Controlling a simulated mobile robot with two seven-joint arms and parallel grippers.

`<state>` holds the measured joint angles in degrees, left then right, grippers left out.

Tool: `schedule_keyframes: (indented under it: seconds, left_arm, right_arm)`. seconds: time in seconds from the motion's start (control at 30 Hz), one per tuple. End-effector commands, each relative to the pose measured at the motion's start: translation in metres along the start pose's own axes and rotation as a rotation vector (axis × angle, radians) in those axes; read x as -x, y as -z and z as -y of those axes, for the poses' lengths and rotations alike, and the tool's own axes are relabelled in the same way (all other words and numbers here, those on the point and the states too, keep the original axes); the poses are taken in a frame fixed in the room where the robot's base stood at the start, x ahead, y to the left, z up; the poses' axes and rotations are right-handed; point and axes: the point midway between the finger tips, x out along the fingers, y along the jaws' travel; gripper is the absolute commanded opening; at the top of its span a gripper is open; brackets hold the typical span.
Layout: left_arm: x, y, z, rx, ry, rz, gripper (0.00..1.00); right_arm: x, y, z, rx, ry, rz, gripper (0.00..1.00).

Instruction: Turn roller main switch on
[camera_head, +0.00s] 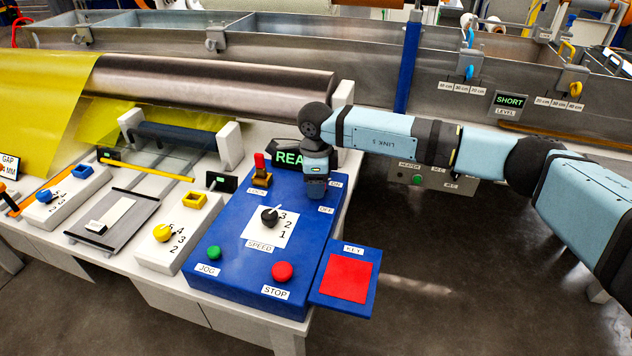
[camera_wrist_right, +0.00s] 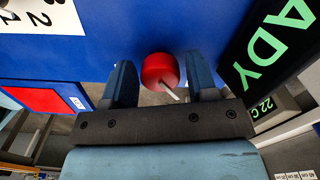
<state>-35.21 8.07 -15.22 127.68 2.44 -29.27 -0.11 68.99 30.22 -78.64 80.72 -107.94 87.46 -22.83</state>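In the head view my right gripper (camera_head: 316,190) is at the box's right rear corner, by the ON and OFF labels, and hides the knob. In the right wrist view my right gripper (camera_wrist_right: 163,78) has its two fingers apart, one on each side of the knob, with narrow gaps visible. The blue control box (camera_head: 225,265) carries a lit READY display (camera_head: 290,157). My left gripper is not in view.
The box top has a black SPEED knob (camera_head: 269,217), a green JOG button (camera_head: 214,252), a red STOP button (camera_head: 283,271) and a red-tipped lever (camera_head: 260,161). A red KEY pad (camera_head: 347,278) juts out at right. Floor right of the bench is clear.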

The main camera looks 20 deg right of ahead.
Motion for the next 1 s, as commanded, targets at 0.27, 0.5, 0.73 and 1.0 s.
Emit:
schedule_keyframes:
  seconds: [0.27,0.5,0.73,1.0]
  left_arm:
    - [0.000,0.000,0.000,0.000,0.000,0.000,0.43]
    - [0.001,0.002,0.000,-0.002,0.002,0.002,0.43]
    - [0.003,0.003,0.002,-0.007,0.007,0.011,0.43]
    - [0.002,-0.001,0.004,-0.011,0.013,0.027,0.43]
  right_arm:
    - [-0.001,0.000,0.000,-0.001,-0.001,-0.001,0.65]
    - [0.018,0.000,0.000,-0.001,0.000,0.001,0.65]
    - [0.070,0.000,0.001,-0.001,0.002,0.002,0.65]
    - [0.122,0.000,0.000,-0.001,0.002,0.001,0.65]
